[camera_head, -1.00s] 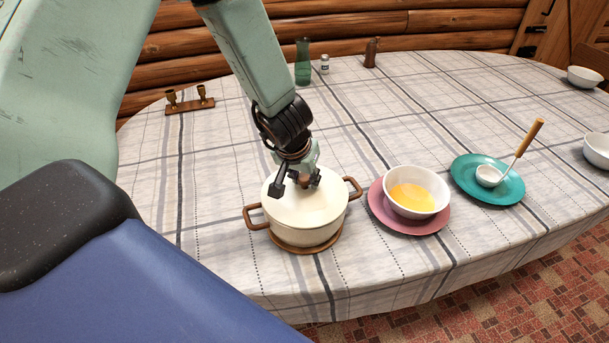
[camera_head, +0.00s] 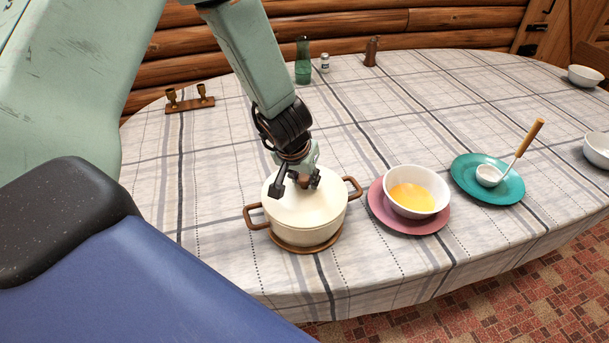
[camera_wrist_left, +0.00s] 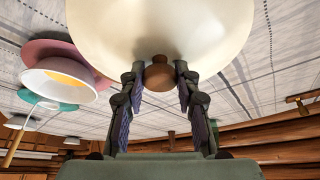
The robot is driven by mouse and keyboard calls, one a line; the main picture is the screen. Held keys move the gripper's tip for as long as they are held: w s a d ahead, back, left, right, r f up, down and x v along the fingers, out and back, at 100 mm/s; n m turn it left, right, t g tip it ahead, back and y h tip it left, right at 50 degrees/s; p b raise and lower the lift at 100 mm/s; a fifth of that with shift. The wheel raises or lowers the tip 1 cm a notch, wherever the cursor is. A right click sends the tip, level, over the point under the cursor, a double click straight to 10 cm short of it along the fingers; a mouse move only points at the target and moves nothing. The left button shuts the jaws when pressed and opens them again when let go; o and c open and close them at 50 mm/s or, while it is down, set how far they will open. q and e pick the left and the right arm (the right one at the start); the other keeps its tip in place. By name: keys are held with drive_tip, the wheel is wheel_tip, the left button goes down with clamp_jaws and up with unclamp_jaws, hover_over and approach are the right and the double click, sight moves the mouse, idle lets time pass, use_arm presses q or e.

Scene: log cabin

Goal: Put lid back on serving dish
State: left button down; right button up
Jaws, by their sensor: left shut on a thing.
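The cream serving dish (camera_head: 310,233) with two brown side handles stands on a brown round base on the table. Its cream lid (camera_head: 292,210) sits over the dish's top; no gap shows between them from here. My left gripper (camera_head: 298,183) is above the lid, pointing down. In the left wrist view the gripper (camera_wrist_left: 159,85) has a finger on each side of the lid's brown knob (camera_wrist_left: 159,74), shut on it. The lid (camera_wrist_left: 160,30) fills the top of that view. My right gripper is not in view.
A white bowl of yellow food (camera_head: 413,196) on a pink plate (camera_head: 380,213) stands close to the dish's right. A teal plate (camera_head: 465,180) with a ladle (camera_head: 490,175) lies farther right. A candle holder (camera_head: 189,104), green bottle (camera_head: 303,62) and shakers are at the back.

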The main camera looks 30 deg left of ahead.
use_arm(q)
drive_tip(key=c, duration=0.9)
unclamp_jaws()
drive_tip(key=o, duration=0.5)
drive_tip(key=shift+r+p, duration=3.6)
drive_tip(key=shift+p, duration=0.4)
